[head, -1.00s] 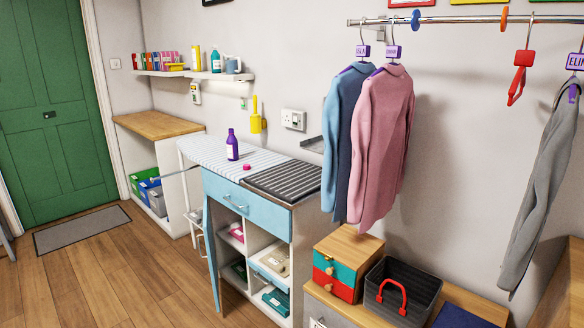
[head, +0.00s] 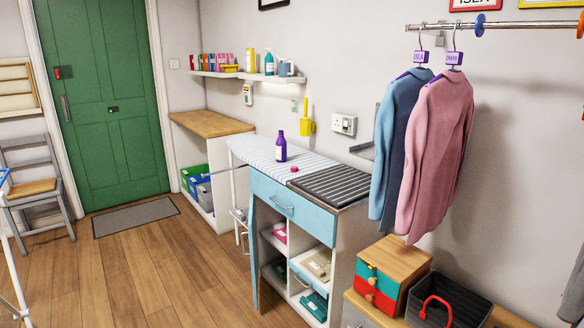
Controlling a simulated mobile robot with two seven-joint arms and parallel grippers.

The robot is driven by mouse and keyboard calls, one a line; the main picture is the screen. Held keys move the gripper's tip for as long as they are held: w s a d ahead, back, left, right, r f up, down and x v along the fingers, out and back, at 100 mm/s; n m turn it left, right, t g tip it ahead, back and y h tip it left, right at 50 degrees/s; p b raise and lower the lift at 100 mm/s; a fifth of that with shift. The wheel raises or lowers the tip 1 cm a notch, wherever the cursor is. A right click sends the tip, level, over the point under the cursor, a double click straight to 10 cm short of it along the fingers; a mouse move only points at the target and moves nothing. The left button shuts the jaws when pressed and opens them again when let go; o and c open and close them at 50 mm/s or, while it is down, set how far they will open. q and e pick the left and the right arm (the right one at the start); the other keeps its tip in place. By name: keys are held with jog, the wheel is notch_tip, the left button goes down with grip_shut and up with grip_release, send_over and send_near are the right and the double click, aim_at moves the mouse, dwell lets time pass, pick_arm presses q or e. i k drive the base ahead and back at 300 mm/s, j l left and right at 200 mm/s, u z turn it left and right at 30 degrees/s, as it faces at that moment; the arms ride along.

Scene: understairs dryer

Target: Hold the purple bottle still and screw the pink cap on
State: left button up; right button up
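The purple bottle (head: 281,147) stands upright on the striped white ironing surface (head: 253,150) at the back of the blue-fronted cabinet. The pink cap (head: 294,169) lies apart from it on the same surface, to the right and nearer to me. The bottle's top looks narrow, with no pink on it. Neither of my grippers shows in the head view.
A dark ribbed mat (head: 332,185) lies right of the cap. The cabinet's blue door (head: 266,262) stands open below. Hanging jackets (head: 437,150) are at the right, above a wooden box (head: 391,272) and dark basket (head: 446,305).

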aim_at(281, 144)
jog(key=i+j+z, duration=0.1)
jog(key=z, duration=0.35)
jog(key=i+j+z, duration=0.15)
jog(key=z, duration=0.35)
jog(key=i+j+z, duration=0.3)
jog(key=j, duration=0.25)
jog(key=i+j+z, duration=0.15)
jog(key=j, duration=0.15)
jog(key=i+j, duration=0.15)
jog(key=j, duration=0.25)
jog(key=i+j, duration=0.1)
jog(key=j, duration=0.25)
jog(key=i+j+z, duration=0.1)
jog(key=j, duration=0.3)
jog(key=i+j, duration=0.15)
jog(key=j, duration=0.25)
jog(key=i+j, duration=0.15)
jog(key=j, duration=0.25)
jog(key=i+j+z, duration=0.1)
jog(key=j, duration=0.3)
